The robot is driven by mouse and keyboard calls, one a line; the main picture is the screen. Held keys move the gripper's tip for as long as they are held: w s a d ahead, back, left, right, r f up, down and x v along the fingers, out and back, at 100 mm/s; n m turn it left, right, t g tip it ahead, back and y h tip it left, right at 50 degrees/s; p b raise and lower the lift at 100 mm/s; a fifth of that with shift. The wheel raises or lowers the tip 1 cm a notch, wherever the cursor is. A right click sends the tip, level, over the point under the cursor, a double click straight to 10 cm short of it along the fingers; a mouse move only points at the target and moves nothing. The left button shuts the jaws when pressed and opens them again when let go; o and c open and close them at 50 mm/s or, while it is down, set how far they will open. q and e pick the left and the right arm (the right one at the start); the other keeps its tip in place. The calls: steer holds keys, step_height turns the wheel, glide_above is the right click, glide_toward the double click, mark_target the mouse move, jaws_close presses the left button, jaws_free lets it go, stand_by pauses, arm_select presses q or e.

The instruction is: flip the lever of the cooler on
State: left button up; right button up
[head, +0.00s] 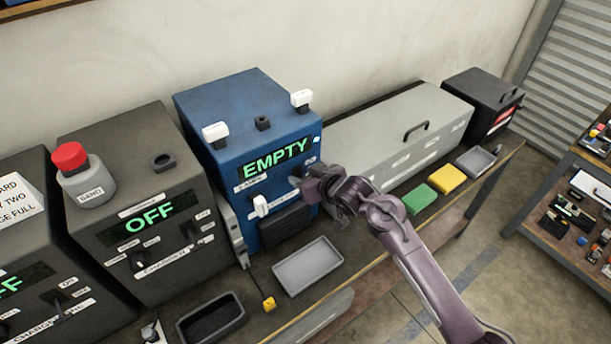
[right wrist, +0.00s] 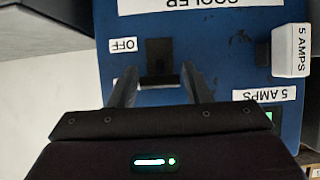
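The cooler is the blue box (head: 222,165) with a green "EMPTY" display (head: 275,158). In the right wrist view its "COOLER" label (right wrist: 200,4) shows upside down at the top. The black lever (right wrist: 158,55) shows there beside an "OFF" label (right wrist: 123,45). A second label by the lever is mostly hidden. My right gripper (head: 303,183) is at the right part of the cooler's front. Its fingers (right wrist: 157,82) are open, one on each side of the lever's line; contact cannot be told. In the head view the gripper hides the lever. My left gripper is not in view.
A white "5 AMPS" block (right wrist: 291,50) sits beside the lever. Grey trays (head: 308,266) and green (head: 420,198) and yellow (head: 447,178) blocks lie on the bench. A dark charger (head: 140,215) reading "OFF" stands left; a long grey box (head: 400,130) stands right.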

steer(key=shift+o, duration=0.8)
steer(key=shift+s+d+r, duration=0.2)
steer(key=shift+s+d, duration=0.1)
steer(key=shift+s, duration=0.05)
steer(key=b+v, duration=0.2)
steer(key=v, duration=0.4)
steer(key=shift+s+d+r, duration=0.15)
steer(key=shift+s+r, duration=0.05)
steer(key=shift+s, duration=0.05)
